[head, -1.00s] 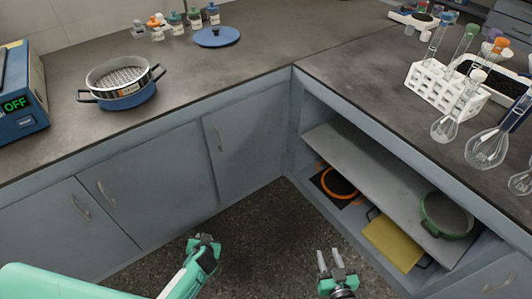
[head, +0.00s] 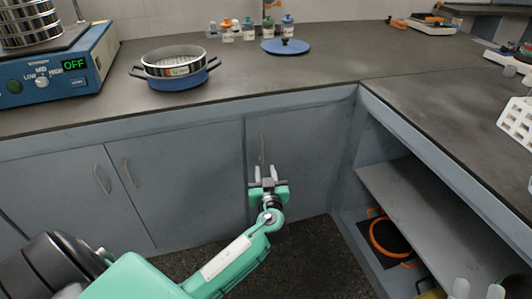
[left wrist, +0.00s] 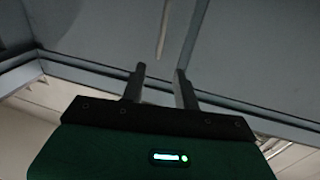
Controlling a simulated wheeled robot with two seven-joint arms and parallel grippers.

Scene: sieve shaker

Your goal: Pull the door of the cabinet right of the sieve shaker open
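The sieve shaker (head: 70,72), a blue box with a green OFF display and a stack of metal sieves, stands on the counter at left. Below and right of it is a grey cabinet door (head: 305,150), closed, with a slim vertical handle (head: 261,148) near its left edge. My left gripper (head: 265,172) is open, just below and in front of this handle. In the left wrist view its two fingers (left wrist: 160,78) are apart and empty, and the handle (left wrist: 163,28) lies ahead of the gap.
More closed doors with handles (head: 101,178) line the left. An open shelf (head: 430,215) is at right. A blue pot (head: 177,78) with a sieve, a blue lid (head: 285,46) and several small bottles (head: 248,28) stand on the counter.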

